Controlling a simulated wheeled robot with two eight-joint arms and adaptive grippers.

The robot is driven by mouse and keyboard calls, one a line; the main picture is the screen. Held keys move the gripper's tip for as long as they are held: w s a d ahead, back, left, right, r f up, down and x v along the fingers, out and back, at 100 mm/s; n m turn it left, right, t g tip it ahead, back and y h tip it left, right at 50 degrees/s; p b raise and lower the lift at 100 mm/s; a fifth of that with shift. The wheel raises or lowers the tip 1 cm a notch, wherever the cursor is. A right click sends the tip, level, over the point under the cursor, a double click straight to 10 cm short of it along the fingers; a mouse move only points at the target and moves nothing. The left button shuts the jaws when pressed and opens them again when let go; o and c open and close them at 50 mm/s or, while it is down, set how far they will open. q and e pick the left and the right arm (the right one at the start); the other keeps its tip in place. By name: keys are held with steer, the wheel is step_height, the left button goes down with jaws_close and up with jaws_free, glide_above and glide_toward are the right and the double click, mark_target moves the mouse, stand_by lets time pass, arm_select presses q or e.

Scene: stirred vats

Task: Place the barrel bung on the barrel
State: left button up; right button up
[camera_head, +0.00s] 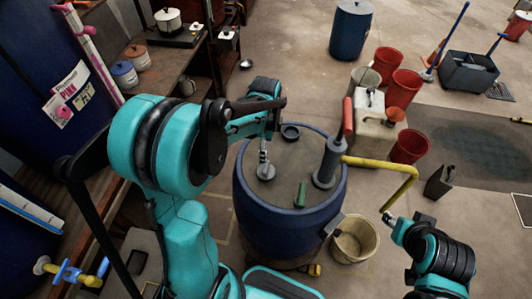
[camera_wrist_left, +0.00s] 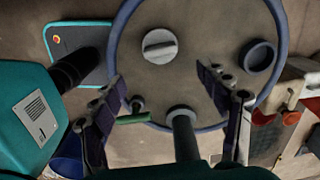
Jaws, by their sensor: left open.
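The blue barrel (camera_head: 245,215) stands at the centre; its top also shows in the left wrist view (camera_wrist_left: 215,30). A light grey round piece with a raised bar, which looks like the barrel bung (camera_head: 267,173), is on the barrel top; it also shows in the left wrist view (camera_wrist_left: 160,46). A dark round collar (camera_head: 290,131) is near it on the top (camera_wrist_left: 257,55). My left gripper (camera_head: 264,152) is over the bung; its open fingers (camera_wrist_left: 160,78) show on either side, just short of it. My right gripper (camera_head: 390,218) is near the yellow pipe's end; its jaws are unclear.
A grey pump (camera_head: 331,160) with a red handle stands on the barrel, its yellow pipe (camera_head: 385,165) reaching right. A green handle (camera_head: 300,194) is beside it. A beige bucket (camera_head: 355,240) stands in front right. Red buckets (camera_head: 410,146) are behind right.

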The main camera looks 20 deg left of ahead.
arm_select(q)
steer(key=s+d+r+n+t, duration=0.3)
steer(key=s+r+n, duration=0.2)
steer(key=s+n, duration=0.1)
steer(key=s+d+r+n+t, duration=0.3)
steer(key=s+r+n+t, duration=0.1)
steer(key=s+n, duration=0.3)
steer(key=shift+r+n, duration=0.5)
steer(key=shift+n, duration=0.6)
steer(key=shift+s, duration=0.1)
step_height(320, 180, down, 3)
steer(key=b, duration=0.2)
steer(key=shift+r+b, duration=0.15)
steer(key=shift+b, duration=0.2)
